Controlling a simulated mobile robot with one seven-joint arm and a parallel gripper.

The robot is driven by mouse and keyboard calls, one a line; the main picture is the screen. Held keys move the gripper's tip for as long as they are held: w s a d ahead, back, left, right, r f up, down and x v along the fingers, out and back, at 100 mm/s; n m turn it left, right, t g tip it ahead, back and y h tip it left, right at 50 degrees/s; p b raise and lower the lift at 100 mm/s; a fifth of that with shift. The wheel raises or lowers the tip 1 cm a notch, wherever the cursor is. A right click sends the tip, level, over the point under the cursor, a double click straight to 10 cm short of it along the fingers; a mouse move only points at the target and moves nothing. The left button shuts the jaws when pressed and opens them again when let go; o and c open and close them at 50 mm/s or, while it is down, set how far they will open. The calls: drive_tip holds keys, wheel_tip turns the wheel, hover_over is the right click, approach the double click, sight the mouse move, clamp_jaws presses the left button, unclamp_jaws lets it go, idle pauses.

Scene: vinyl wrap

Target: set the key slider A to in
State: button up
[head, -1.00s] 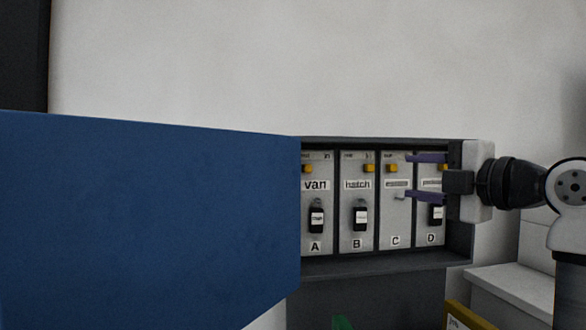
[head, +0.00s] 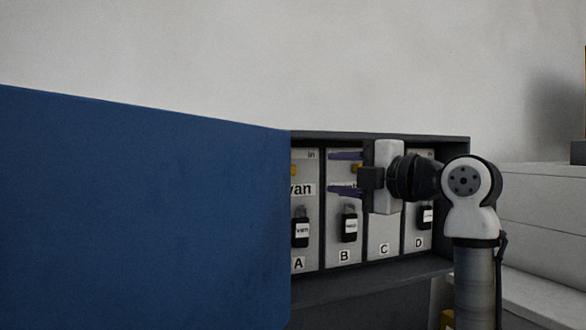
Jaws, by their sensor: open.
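The key slider A (head: 294,169) is a small yellow knob near the top of the panel marked A, beside the blue door's edge in the head view. It sits to the left of the small "in" mark (head: 312,155); its left side is partly hidden. Below it are the "van" label (head: 301,189) and a black key (head: 301,229). My gripper (head: 329,173) is open, its two purple fingers one above the other and pointing left. They are in front of panel B, right of the slider and apart from it in the picture.
A large blue door (head: 140,210) fills the left and cuts off panel A's left side. Panels B (head: 344,255), C (head: 384,232) and D (head: 419,243) continue right inside the dark cabinet (head: 375,278). My arm covers parts of C and D. White steps or ledges stand at right.

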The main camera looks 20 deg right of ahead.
sight(294, 170)
drive_tip(key=p+x, duration=0.3)
drive_tip(key=x, duration=0.8)
drive_tip(key=shift+w+a, duration=0.15)
drive_tip(key=shift+w, duration=0.05)
drive_tip(key=shift+c, duration=0.4)
clamp_jaws()
